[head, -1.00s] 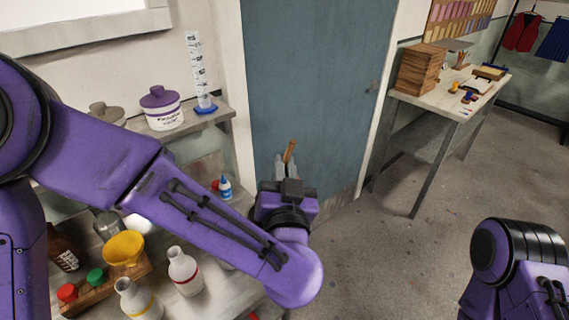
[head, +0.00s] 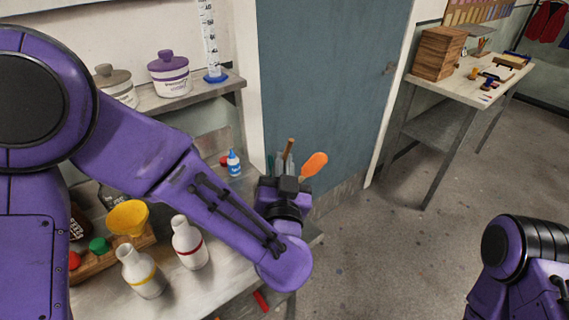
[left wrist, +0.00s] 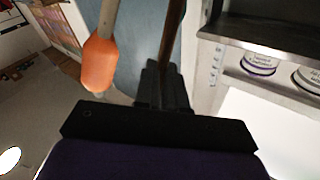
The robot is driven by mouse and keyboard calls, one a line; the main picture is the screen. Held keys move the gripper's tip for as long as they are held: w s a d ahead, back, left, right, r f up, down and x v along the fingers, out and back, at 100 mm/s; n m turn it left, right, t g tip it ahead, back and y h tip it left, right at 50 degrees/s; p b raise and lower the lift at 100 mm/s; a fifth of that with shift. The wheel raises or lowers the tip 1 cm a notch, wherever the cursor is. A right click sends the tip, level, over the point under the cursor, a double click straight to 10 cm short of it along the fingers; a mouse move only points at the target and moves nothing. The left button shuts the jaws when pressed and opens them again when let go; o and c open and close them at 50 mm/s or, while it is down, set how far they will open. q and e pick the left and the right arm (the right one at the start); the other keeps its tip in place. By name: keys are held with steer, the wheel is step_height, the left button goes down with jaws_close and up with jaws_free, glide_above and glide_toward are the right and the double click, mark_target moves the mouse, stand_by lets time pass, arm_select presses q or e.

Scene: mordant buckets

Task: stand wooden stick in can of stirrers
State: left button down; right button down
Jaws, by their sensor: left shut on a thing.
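My left gripper (head: 284,166) is mostly hidden behind its own wrist in the head view. It is shut on the wooden stick (head: 290,146), whose brown top rises above the wrist. In the left wrist view the stick (left wrist: 172,40) runs between the dark fingers (left wrist: 165,88). An orange stirrer head (head: 314,164) shows just right of the gripper; in the left wrist view this orange head (left wrist: 100,62) has a pale shaft and is beside the stick, apart from it. The can of stirrers cannot be made out. My right gripper is out of view.
The near bench holds white bottles (head: 190,243), a yellow funnel (head: 127,216) and a blue-white glue bottle (head: 233,163). Lidded tubs (head: 169,75) and a measuring cylinder (head: 209,40) stand on the shelf. A table (head: 465,82) is at the right, with open floor before it.

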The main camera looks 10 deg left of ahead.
arm_select(q)
steer(key=c, duration=1.5)
jaws_free()
steer(key=shift+s+r, duration=0.1)
steer(key=shift+s, duration=0.05)
steer(key=o, duration=0.4)
steer(key=p+v, duration=0.2)
steer(key=v, duration=0.8)
steer(key=shift+s, duration=0.2)
